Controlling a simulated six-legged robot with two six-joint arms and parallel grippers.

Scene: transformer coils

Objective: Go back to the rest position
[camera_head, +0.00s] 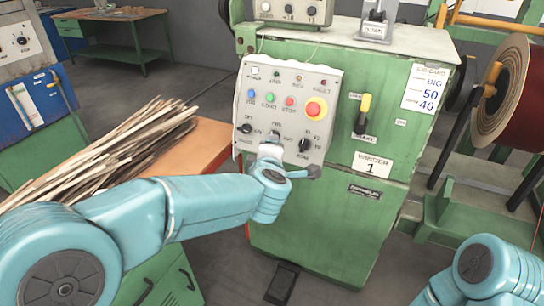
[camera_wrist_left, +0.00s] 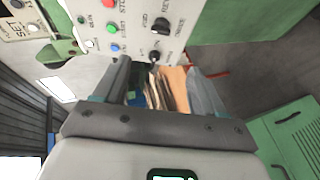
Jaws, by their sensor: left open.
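My left arm comes in from the left in the head view, and its gripper (camera_head: 270,150) is in front of the lower middle of a grey control panel (camera_head: 250,112). The arm hides part of the gripper there. In the left wrist view my left gripper (camera_wrist_left: 160,68) has its fingers spread, with nothing held between them. A black rotary knob of the panel (camera_wrist_left: 190,8) shows just beyond the fingertips. I cannot tell whether the fingers touch the panel. Only a blue joint of my right arm (camera_head: 478,268) shows at lower right; its gripper is out of view.
The panel is on a green machine (camera_head: 325,215) with a yellow-tipped lever (camera_head: 364,110). A pile of long strips (camera_head: 110,150) lies on an orange-topped bench (camera_head: 210,140) beside my left arm. A large spool (camera_head: 503,90) stands at right.

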